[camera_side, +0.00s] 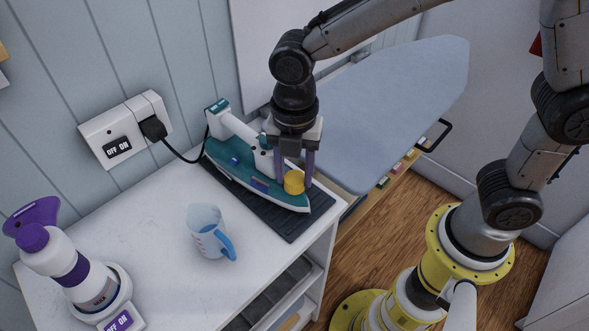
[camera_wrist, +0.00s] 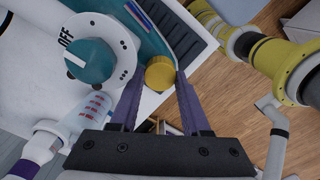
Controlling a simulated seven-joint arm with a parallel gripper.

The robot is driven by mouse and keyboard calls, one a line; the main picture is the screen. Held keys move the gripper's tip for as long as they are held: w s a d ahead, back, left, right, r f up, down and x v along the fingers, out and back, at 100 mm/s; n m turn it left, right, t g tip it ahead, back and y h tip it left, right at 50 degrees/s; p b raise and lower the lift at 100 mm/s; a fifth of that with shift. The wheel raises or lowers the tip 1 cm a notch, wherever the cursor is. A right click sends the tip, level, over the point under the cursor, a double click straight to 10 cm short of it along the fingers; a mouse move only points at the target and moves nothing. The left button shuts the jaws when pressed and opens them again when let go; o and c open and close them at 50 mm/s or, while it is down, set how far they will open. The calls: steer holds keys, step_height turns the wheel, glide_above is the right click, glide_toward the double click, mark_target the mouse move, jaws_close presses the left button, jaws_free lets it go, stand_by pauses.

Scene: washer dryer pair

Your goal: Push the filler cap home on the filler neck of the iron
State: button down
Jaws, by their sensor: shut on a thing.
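The teal and white iron (camera_side: 238,168) lies flat on a dark ribbed mat on the white cabinet top. Its temperature dial (camera_wrist: 90,61) shows large in the wrist view. The yellow filler cap (camera_side: 294,182) is at the front part of the iron, near its tip; it also shows in the wrist view (camera_wrist: 160,73). My gripper (camera_side: 294,178) points down with its purple fingers on both sides of the cap, shut on it. The filler neck is hidden beneath the cap, so I cannot tell how far the cap sits on it.
A measuring jug (camera_side: 208,232) with a blue handle stands in front of the iron. The iron's cord runs to a wall socket (camera_side: 125,130). A blue ironing board (camera_side: 390,105) is behind.

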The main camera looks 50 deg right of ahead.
steer(key=shift+c, duration=1.4)
jaws_free()
steer(key=shift+w+r, duration=0.1)
step_height(320, 180, up, 14)
steer(key=shift+f, duration=0.2)
